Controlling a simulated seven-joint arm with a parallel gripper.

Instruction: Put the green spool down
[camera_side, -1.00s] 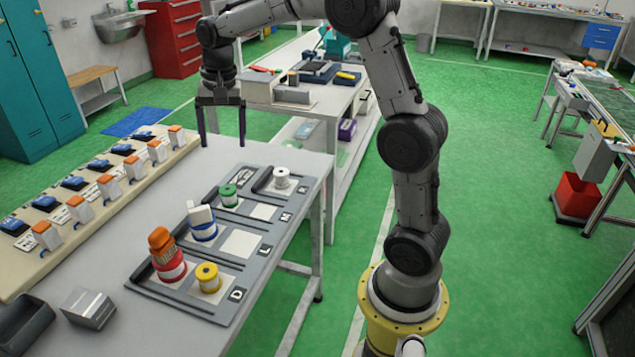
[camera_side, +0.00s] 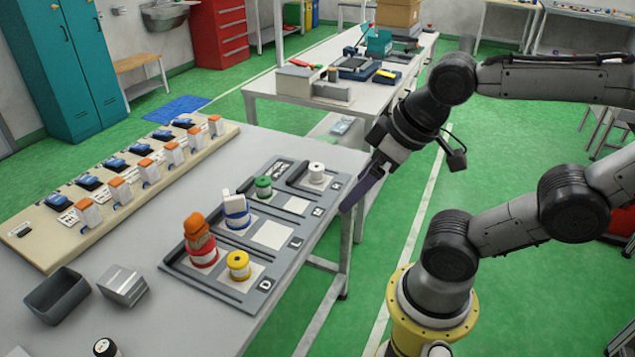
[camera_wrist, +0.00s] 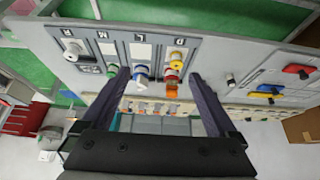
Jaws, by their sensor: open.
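The green spool (camera_side: 263,187) stands upright in the grey tray (camera_side: 172,266), on the left side of its row. It also shows small in the wrist view (camera_wrist: 112,70), just left of the left finger. My gripper (camera_side: 358,195) is tilted beside the table's right edge, apart from the spool. In the side view one finger mostly hides the other. In the wrist view my gripper (camera_wrist: 160,75) has its fingers wide apart with nothing held between them.
A beige strip (camera_side: 40,240) with several switches lies left. A dark bin (camera_side: 57,297) and metal block (camera_side: 124,287) stand in front.

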